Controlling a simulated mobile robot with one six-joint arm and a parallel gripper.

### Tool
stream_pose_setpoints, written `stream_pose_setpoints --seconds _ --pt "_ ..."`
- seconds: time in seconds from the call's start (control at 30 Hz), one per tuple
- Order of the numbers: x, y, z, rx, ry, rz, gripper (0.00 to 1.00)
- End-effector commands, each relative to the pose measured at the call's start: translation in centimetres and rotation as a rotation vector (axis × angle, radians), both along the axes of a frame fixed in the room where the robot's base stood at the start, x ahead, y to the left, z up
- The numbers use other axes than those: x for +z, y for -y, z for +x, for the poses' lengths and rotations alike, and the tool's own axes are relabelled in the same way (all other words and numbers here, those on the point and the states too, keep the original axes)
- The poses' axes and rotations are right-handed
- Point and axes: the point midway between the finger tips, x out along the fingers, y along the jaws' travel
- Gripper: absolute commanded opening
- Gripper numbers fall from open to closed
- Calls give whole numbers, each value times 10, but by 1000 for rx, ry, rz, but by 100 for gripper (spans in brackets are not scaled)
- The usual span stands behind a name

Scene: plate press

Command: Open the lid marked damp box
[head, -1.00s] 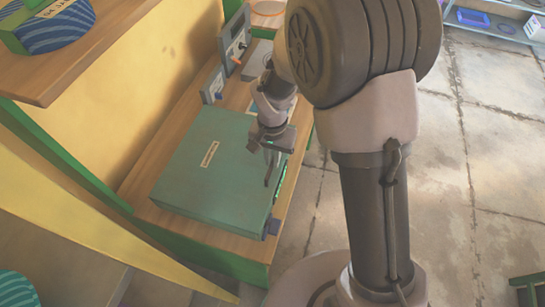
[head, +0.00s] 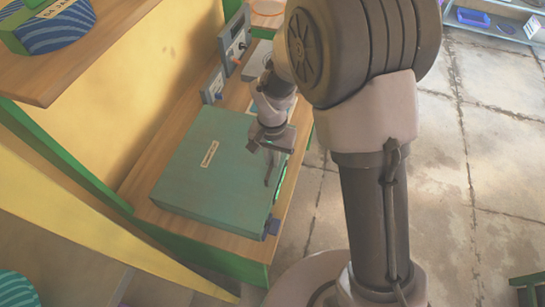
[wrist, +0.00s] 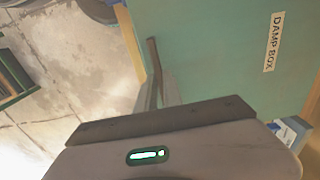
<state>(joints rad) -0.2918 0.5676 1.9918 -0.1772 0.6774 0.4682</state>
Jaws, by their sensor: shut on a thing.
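The damp box (head: 205,185) is a flat teal box on a wooden bench, with a pale label on its lid. In the wrist view the label (wrist: 274,42) reads DAMP BOX and the teal lid (wrist: 195,50) fills the upper right. The lid looks flat and closed. My gripper (head: 271,170) is at the box's right edge, pointing down. In the wrist view its fingers (wrist: 153,75) are close together by the lid's edge. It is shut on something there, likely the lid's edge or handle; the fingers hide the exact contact.
Grey devices (head: 233,38) stand on the wooden bench (head: 145,205) behind the box. A small blue item (head: 273,227) is at the box's front right corner. A shelf (head: 60,75) overhangs at upper left. Open concrete floor (head: 470,180) lies to the right.

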Motion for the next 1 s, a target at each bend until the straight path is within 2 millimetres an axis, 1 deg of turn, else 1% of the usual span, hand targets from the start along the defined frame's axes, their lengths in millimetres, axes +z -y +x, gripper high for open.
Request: stream_pose_setpoints --seconds 0.17,0.27,0.37,0.5,0.57,0.7,0.8,1.0 --pt "17 -3 2 2 -10 -33 0" --pt "36 -8 3 3 -27 -77 0" --pt "59 -15 6 4 -48 -141 0" --pt "94 -30 12 4 -87 -250 0" --pt "108 -36 14 1 -88 -250 0" --pt "137 -56 21 1 -86 -249 0" --pt "155 -69 26 2 -85 -247 0" --pt "182 -92 34 1 -86 -244 0"
